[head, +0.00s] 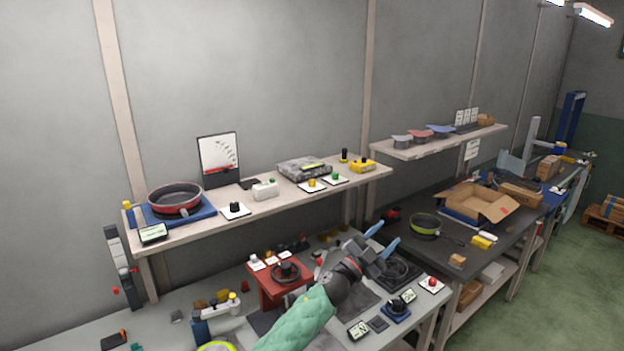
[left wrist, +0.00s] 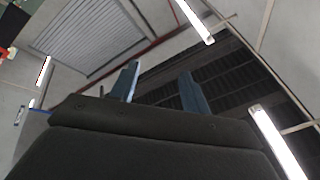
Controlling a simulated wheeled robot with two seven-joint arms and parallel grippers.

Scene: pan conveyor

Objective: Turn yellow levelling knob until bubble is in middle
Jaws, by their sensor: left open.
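A grey speckled block (head: 305,168) with a yellow-green bar, perhaps a level vial, (head: 313,167) sits on the upper shelf. The bubble is too small to make out. A yellow knob (head: 312,183) on a white plate stands in front of the block, next to a green knob (head: 335,176); I cannot tell whether it is the levelling knob. My left gripper (head: 382,239) is open and empty, below and right of these knobs, over the lower bench. My right gripper is out of view.
The upper shelf (head: 290,198) also holds a red pan (head: 175,198) on a blue base, a dial meter (head: 219,156) and a yellow box (head: 362,165). Below are a red stand (head: 270,292) and a black burner (head: 400,270). A dark bench with an open carton (head: 478,203) stands right.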

